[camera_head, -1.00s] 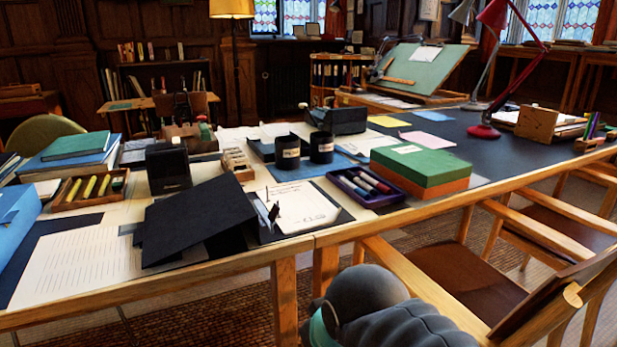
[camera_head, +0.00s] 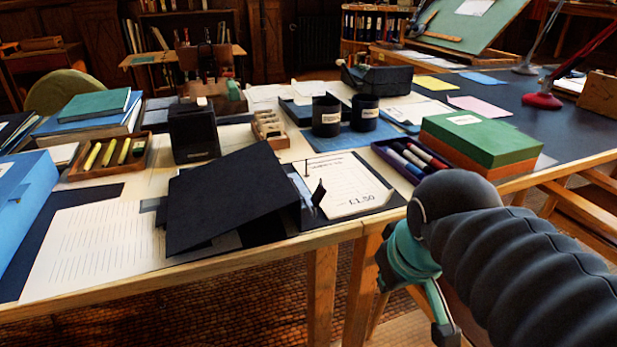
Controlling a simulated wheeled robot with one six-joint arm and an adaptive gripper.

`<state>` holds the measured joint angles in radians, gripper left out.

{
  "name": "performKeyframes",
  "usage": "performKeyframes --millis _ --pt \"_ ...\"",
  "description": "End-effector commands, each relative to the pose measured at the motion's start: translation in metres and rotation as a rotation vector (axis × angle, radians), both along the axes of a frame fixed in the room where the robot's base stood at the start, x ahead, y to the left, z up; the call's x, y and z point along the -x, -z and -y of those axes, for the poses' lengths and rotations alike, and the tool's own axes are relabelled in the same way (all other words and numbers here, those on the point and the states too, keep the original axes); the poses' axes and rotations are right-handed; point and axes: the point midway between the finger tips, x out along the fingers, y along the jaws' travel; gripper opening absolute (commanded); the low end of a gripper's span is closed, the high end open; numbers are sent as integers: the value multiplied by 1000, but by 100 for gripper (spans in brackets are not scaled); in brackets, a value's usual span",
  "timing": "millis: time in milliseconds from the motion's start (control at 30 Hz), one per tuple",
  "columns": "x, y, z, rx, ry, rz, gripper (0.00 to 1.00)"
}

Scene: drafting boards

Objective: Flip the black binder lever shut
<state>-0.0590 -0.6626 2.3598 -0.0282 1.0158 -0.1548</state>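The black binder (camera_head: 228,196) lies open near the front edge of the desk. Its left cover is tilted up like a tent, and printed white sheets (camera_head: 345,190) lie on its right side. A small dark upright piece, which looks like the lever (camera_head: 319,193), stands at the left edge of the sheets beside a thin upright pin. My gripper (camera_head: 440,318) hangs at the lower right, in front of the desk edge and apart from the binder. Its teal body and one finger show; the rest is hidden, so I cannot tell its opening.
A purple tray of markers (camera_head: 392,164) and a green and orange box (camera_head: 478,143) stand right of the binder. Two black cups (camera_head: 327,116) stand behind it. A pen tray (camera_head: 77,170) and a blue box (camera_head: 22,212) are on the left. Chairs stand at the lower right.

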Motion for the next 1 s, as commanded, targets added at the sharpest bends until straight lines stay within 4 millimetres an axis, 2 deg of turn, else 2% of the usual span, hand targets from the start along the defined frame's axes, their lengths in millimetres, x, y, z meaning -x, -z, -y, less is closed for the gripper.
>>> performKeyframes --millis 33,200,400,500,600,733,833,1000 --pt "-12 -19 -8 43 -97 -28 0" --pt "-47 -82 -39 221 -478 -144 0" --pt "-82 -147 -88 415 -921 -279 0" --pt "-94 -173 -115 495 -1123 -345 0" --pt "-100 -193 -139 555 -1288 -404 0" --pt "-103 -210 -161 605 -1441 -460 0" --pt "-103 -217 -171 624 -1506 -486 0" --pt "-102 -220 -175 633 -1539 -499 0"
